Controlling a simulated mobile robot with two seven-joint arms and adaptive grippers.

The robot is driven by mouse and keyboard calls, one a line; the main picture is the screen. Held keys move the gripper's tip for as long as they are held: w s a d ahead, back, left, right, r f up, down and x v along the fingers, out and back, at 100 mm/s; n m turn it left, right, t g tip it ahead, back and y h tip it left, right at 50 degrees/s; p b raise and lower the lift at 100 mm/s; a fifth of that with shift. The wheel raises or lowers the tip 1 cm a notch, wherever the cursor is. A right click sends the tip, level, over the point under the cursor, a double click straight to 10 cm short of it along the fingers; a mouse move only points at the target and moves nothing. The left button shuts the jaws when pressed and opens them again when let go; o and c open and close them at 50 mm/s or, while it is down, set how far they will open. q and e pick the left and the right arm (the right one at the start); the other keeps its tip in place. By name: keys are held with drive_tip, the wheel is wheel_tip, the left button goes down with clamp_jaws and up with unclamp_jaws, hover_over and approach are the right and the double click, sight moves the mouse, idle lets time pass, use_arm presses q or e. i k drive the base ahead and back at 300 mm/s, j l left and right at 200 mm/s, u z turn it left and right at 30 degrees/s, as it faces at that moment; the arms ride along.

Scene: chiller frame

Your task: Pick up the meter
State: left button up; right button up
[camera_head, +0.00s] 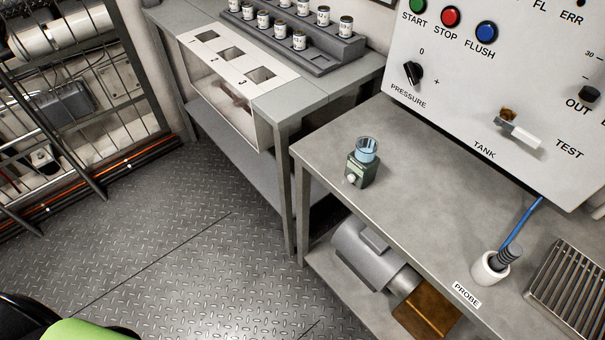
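A small dark green device with a light front knob and a clear bluish cup on top, which looks like the meter (359,172), stands upright on the grey bench (400,190), near its left end. Nothing touches it from the side. Neither of my grippers is in view.
A control panel (470,90) rises behind the bench. A probe in a white holder (488,268) with a blue cable and a metal grate (570,290) are at the right. A rack of small jars (300,38) stands on the table behind left. Bench space around the meter is clear.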

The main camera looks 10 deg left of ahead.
sight(363, 163)
drive_tip(key=i+j+z, duration=0.1)
drive_tip(key=j+z, duration=0.3)
drive_tip(key=j, duration=0.15)
drive_tip(key=j+z, duration=0.4)
drive_tip(key=j, duration=0.15)
drive_tip(key=j+z, duration=0.4)
drive_tip(key=j, duration=0.15)
drive_tip(key=k+j, duration=0.4)
drive_tip(key=j, duration=0.2)
